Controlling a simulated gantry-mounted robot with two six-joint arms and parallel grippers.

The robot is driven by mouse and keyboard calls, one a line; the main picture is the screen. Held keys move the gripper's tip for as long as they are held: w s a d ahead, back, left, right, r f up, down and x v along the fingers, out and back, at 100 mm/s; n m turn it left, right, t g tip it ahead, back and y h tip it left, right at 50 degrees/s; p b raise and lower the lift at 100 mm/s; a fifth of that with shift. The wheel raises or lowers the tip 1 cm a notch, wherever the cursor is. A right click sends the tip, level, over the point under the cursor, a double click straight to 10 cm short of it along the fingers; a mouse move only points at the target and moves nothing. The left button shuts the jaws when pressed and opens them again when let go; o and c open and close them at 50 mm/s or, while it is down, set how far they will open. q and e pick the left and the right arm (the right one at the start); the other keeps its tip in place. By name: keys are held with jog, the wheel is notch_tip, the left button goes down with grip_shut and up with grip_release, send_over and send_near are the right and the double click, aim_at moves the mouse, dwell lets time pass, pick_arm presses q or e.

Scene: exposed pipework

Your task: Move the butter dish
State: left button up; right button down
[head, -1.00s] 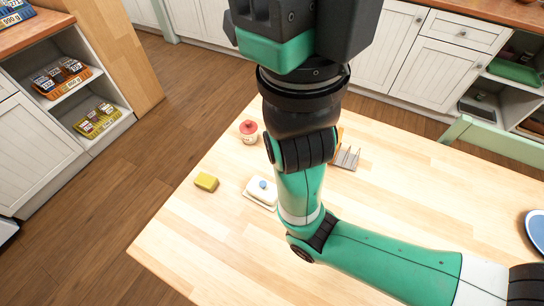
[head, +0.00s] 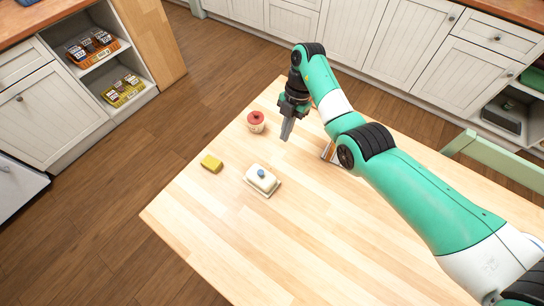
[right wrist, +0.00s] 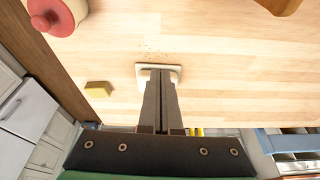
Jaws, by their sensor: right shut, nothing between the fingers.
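My left gripper is not in view.
A yellow block (head: 211,164) lies left of the dish. A jar with a red lid (head: 256,121) stands behind it, near my right gripper. The table (head: 230,235) is clear in front.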

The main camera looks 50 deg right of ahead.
aim_at(261, 177)
jog(key=b+x, duration=0.5)
jog(key=x, duration=0.5)
jog(key=shift+a+f, duration=0.15)
jog(key=shift+f, duration=0.2)
jog(key=a+r+p, duration=0.1)
jog(key=p, duration=0.2)
jog(key=shift+r, duration=0.3)
jog(key=shift+a+f+p, duration=0.2)
jog(key=shift+a+p, duration=0.7)
jog(key=shift+a, duration=0.25)
jog(key=shift+a+f, duration=0.1)
jog(key=shift+a, duration=0.15)
jog(key=shift+s+a+f, duration=0.1)
jog(key=shift+f, duration=0.1)
